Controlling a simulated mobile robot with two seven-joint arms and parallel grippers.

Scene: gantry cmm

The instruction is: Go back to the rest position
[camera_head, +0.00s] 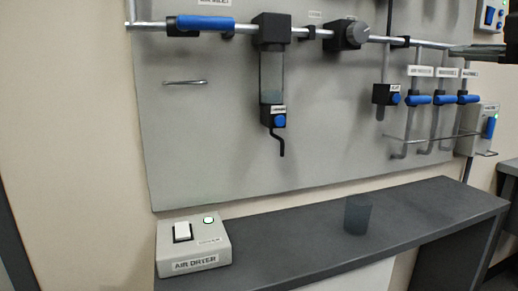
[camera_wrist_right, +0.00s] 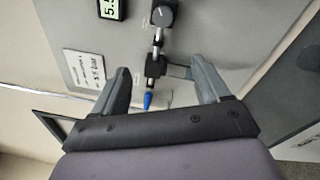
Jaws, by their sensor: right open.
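My right gripper (camera_wrist_right: 160,72) is open in the right wrist view, with its two grey fingers spread apart. Behind the gap, a black pipe fitting with a blue-tipped handle (camera_wrist_right: 148,100) shows on the wall panel; I see no contact with the fingers. In the head view, a dark grey piece at the upper right edge (camera_head: 478,51) looks like part of my right gripper, in front of the panel. My left gripper is not in view.
The panel (camera_head: 210,130) carries a pipe, a filter bowl (camera_head: 271,78), a regulator knob (camera_head: 356,33) and several blue-handled valves. A shelf (camera_head: 300,245) below holds an air dryer box (camera_head: 195,250) and a dark cup (camera_head: 358,215). A display (camera_wrist_right: 110,8) shows in the wrist view.

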